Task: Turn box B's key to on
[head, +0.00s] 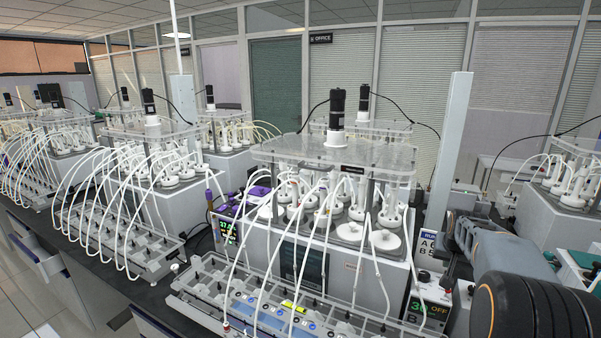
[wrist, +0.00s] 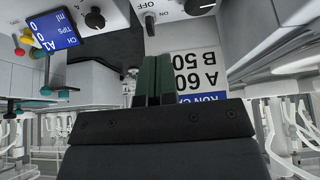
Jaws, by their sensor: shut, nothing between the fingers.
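Box B (head: 433,292) is at the lower right in the head view, its dark display reading 30, OFF and B. In the wrist view a pale box face (wrist: 178,34) carries the words ON and OFF. A narrow dark piece, possibly the key (wrist: 149,24), stands out from a light round mount on it; its exact setting is unclear. A round knob (wrist: 199,6) is to its right. My gripper (wrist: 152,60) has its green fingers together, empty, just below the dark piece; I cannot tell if they touch it. In the head view the fingers are hard to make out.
A blue display (wrist: 53,30) is at upper left. The reactor (head: 340,240) and its tubed rack (head: 270,305) fill the bench left of box B.

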